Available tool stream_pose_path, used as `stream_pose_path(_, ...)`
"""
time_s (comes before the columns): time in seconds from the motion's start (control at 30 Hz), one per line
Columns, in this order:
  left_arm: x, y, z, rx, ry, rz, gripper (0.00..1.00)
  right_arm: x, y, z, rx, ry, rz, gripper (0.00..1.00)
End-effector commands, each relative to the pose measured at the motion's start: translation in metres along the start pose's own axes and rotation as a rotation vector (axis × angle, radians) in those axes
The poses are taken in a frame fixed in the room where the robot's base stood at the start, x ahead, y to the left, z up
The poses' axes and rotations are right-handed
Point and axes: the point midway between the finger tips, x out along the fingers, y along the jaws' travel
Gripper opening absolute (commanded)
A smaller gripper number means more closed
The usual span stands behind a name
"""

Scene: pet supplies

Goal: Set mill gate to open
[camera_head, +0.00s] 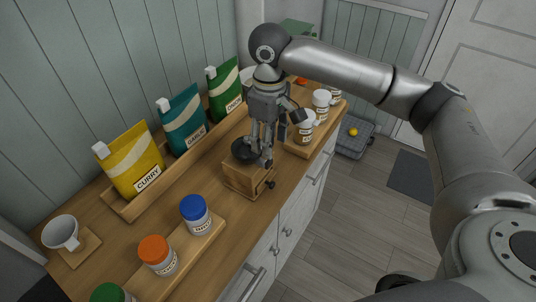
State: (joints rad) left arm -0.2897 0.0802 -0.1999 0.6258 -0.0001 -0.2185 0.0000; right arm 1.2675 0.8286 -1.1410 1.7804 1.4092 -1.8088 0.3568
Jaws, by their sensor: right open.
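The mill (237,180) is a small wooden box with a dark round bowl (243,151) on top, standing on the wooden counter. A small dark knob (270,184) sticks out at its right side; I cannot tell whether it is the gate or how the gate is set. My right gripper (262,150) points down over the mill, fingers apart and with nothing visible between them. Its fingertips are at the bowl's right side, close to the top of the box; I cannot tell whether they touch. The gripper hides part of the mill top. My left gripper is not in view.
Curry (135,163), garlic (184,124) and onion (224,92) pouches stand in a wooden rack along the wall. Blue-lidded (196,215) and orange-lidded (157,255) jars stand in front. White-lidded jars (321,102) stand behind the gripper.

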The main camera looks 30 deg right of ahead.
Motion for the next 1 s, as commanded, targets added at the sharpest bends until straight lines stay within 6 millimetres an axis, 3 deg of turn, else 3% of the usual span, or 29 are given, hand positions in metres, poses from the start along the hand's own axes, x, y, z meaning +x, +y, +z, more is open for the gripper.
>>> stream_pose_path(0.2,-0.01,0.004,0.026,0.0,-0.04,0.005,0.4,0.041,0.0,0.001,0.0,-0.004,-0.001,0.46)
stream_pose_path(0.4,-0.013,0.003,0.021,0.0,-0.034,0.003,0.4,0.065,0.0,0.001,0.0,-0.002,0.0,0.46)
stream_pose_path(0.6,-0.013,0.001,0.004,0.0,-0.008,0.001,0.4,0.072,0.0,0.0,-0.001,0.001,0.0,0.46)
stream_pose_path(0.77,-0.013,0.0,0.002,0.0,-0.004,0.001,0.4,0.072,0.0,0.0,-0.001,0.001,0.0,0.46)
stream_pose_path(1.0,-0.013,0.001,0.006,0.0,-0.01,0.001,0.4,0.071,0.0,0.0,-0.001,0.001,0.0,0.18)
